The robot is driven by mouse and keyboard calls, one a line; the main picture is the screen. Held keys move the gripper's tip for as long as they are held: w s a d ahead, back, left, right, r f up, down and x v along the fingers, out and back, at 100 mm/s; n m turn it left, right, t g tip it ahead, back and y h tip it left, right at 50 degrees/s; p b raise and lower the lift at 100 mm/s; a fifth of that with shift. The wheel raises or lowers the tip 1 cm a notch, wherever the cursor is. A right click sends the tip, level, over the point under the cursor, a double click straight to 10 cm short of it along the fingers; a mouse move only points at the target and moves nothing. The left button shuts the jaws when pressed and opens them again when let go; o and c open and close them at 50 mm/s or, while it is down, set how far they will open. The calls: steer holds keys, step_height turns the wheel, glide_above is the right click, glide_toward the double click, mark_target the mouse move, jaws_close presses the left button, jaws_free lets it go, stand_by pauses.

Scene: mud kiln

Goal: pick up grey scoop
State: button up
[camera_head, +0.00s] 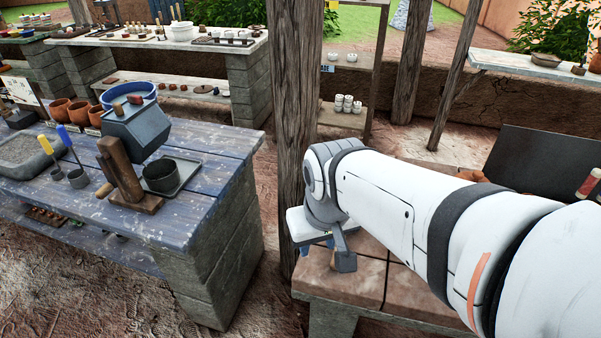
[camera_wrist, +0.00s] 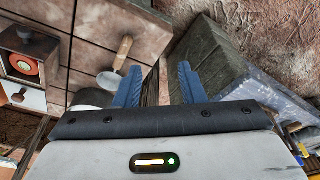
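A scoop-like tool with a grey metal head and a pale brown handle (camera_wrist: 118,62) lies on the tiled table top (camera_wrist: 92,55) in the wrist view, left of my left finger and apart from it. My gripper (camera_wrist: 158,85) is open, its two blue fingers spread with nothing between them. In the head view my gripper (camera_head: 318,249) hangs over the near left edge of the tiled table, partly hidden by my arm. Two grey-cupped scoops stand on the blue table, one with a yellow handle (camera_head: 46,146) and one with a blue handle (camera_head: 65,139).
A wooden post (camera_head: 297,110) stands close behind my gripper. The blue wooden table (camera_head: 215,165) at left carries a wooden stand (camera_head: 122,172), a dark cup (camera_head: 160,177) and clay pots (camera_head: 60,110). A dark round object (camera_wrist: 92,97) is partly hidden by my gripper body.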

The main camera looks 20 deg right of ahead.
steer(key=shift+o, duration=0.4)
steer(key=shift+o, duration=0.8)
steer(key=shift+w, duration=0.2)
steer(key=w+d+f+m+g+p, duration=0.1)
steer(key=w+d+f+m+p, duration=0.1)
steer(key=w+d+f+p, duration=0.1)
steer(key=w+d+f+m+p, duration=0.2)
steer(key=w+d+f+p, duration=0.1)
steer(key=w+d+f, duration=0.1)
steer(key=w+d+f+m+g+p, duration=0.1)
steer(key=w+d+f+m+p, duration=0.1)
steer(key=w+d+f+p, duration=0.1)
steer(key=shift+w+d+f+m+g, duration=0.2)
steer(key=shift+w+f, duration=0.15)
steer(key=shift+w, duration=0.25)
steer(key=shift+w+d+f+m+g, duration=0.1)
steer(key=shift+w+d+f, duration=0.1)
steer(key=shift+w+f, duration=0.25)
steer(key=shift+d+f+p, duration=0.2)
steer(key=shift+f+p, duration=0.35)
steer(key=shift+f, duration=1.5)
steer(key=shift+d+f+p, duration=0.15)
steer(key=shift+f+p, duration=0.35)
steer(key=shift+f, duration=1.55)
jaws_close()
